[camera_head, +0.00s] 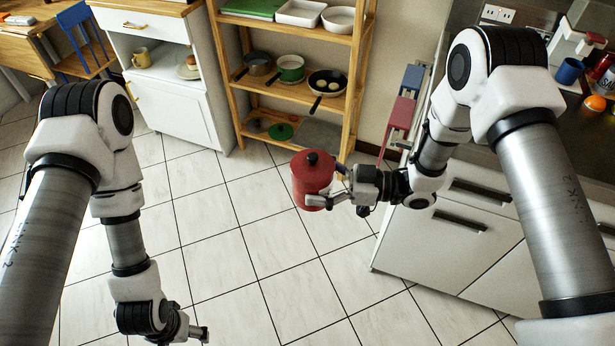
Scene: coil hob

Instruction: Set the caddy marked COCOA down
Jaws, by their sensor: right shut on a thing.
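A red caddy (311,181) with a dark knob on its lid is held in the air above the tiled floor, roughly upright. Any marking on it is not readable from here. My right gripper (326,188) is shut on the caddy, coming from its right side with the fingers around its body. My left gripper (203,333) hangs low at the bottom edge of the view, away from the caddy. Its fingers are too small and edge-on to tell whether they are apart.
A wooden shelf (294,94) with pans, a pot and trays stands behind the caddy. A white cabinet (172,75) stands to its left. At right are counter drawers (446,220), with a blue mug (569,71) and orange (595,103) on top. The middle floor is clear.

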